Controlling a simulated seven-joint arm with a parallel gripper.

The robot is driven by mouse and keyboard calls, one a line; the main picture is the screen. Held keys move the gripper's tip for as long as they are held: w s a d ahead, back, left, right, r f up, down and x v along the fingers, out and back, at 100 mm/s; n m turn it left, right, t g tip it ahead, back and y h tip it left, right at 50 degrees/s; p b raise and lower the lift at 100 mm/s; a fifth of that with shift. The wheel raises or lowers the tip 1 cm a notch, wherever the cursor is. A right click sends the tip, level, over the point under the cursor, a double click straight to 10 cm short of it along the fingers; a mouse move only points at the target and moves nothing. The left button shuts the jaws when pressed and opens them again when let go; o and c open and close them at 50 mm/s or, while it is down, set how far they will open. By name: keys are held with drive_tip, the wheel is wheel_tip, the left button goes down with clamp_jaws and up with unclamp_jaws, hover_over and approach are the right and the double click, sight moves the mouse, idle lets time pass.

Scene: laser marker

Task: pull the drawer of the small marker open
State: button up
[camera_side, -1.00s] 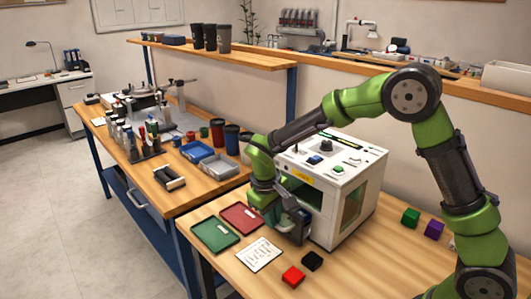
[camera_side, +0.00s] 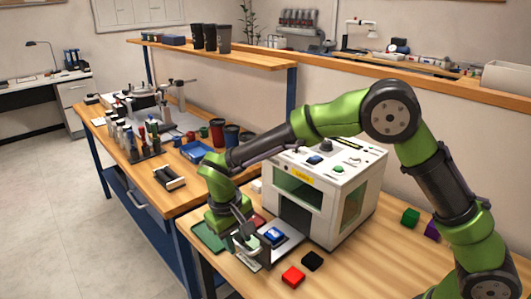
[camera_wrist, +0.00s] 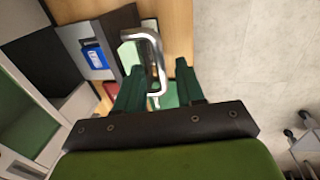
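The small marker (camera_side: 338,190) is a white box with an opening in its front on the wooden bench. Its drawer (camera_side: 291,243) stands pulled out of the front, with a blue piece (camera_side: 275,236) lying in it. In the wrist view the drawer (camera_wrist: 72,38) and the blue piece (camera_wrist: 95,56) show at upper left. The bent metal handle (camera_wrist: 157,52) stands out from the drawer's dark front. My gripper (camera_wrist: 160,70) is at the handle, its green fingers apart on either side of the bar, with gaps visible. In the side view my gripper (camera_side: 245,238) partly hides the drawer front.
A green tray (camera_side: 207,238) and a red tray lie beside the gripper, partly covered. A red block (camera_side: 293,276) and a black block (camera_side: 312,260) lie in front of the marker. Green (camera_side: 410,217) and purple (camera_side: 432,230) blocks lie to its right.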

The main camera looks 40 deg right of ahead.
drive_tip(key=a+r, duration=0.3)
drive_tip(key=r, duration=1.3)
drive_tip(key=shift+r, duration=0.3)
drive_tip(key=s+d+m+t+y, duration=0.4)
drive_tip(key=s+d+t, duration=0.3)
drive_tip(key=s+d, duration=0.9)
drive_tip(key=s, duration=0.3)
drive_tip(key=shift+s+d+r, duration=0.15)
drive_tip(key=shift+s+r, duration=0.1)
